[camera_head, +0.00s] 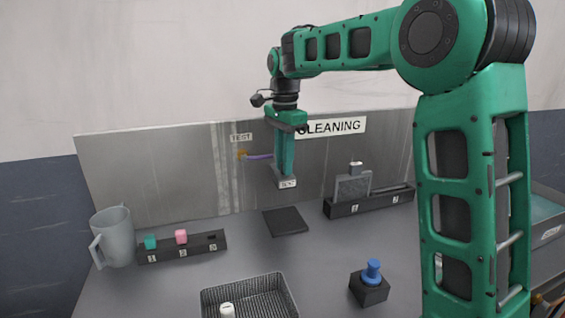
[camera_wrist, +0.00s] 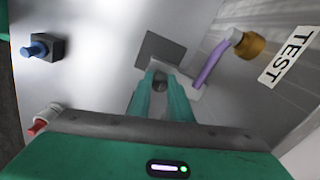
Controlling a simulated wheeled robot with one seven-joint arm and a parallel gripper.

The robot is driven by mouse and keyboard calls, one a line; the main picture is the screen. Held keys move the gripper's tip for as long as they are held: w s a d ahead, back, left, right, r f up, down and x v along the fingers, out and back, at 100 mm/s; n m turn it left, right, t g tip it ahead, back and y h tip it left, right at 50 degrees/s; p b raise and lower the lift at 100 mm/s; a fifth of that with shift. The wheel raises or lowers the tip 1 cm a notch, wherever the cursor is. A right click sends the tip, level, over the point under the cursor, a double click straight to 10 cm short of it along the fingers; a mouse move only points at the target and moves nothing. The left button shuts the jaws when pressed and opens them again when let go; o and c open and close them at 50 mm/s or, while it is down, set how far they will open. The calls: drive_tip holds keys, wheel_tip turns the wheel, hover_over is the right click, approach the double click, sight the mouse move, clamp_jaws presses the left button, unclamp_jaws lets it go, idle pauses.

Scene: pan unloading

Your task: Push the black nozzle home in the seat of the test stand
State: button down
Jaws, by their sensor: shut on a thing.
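My gripper (camera_head: 286,174) points down in front of the steel back panel, its fingers shut. In the wrist view its fingertips (camera_wrist: 160,82) close on a small dark piece, the black nozzle (camera_wrist: 160,85), mostly hidden by the fingers. The test stand (camera_head: 287,184), a pale block with a small label, is right at the fingertips. In the wrist view the block (camera_wrist: 194,93) shows beside the fingertips, joined to a purple hose (camera_wrist: 211,64) from a brass fitting (camera_wrist: 248,44). The seat is hidden, so how deep the nozzle sits cannot be told.
A dark square plate (camera_head: 286,222) lies below. A rack (camera_head: 183,250) with teal and pink pieces and a grey mug (camera_head: 113,237) stand left. A wire basket (camera_head: 250,282) is in front, a blue-knobbed block (camera_head: 369,290) right of it. A dark holder (camera_head: 370,202) stands behind right.

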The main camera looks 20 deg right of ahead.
drive_tip(key=shift+f, duration=0.25)
drive_tip(key=c, duration=1.5)
unclamp_jaws()
drive_tip(key=shift+c, duration=0.2)
drive_tip(key=shift+r, duration=0.1)
wheel_tip(320, 180, up, 11)
drive_tip(key=shift+f, duration=0.2)
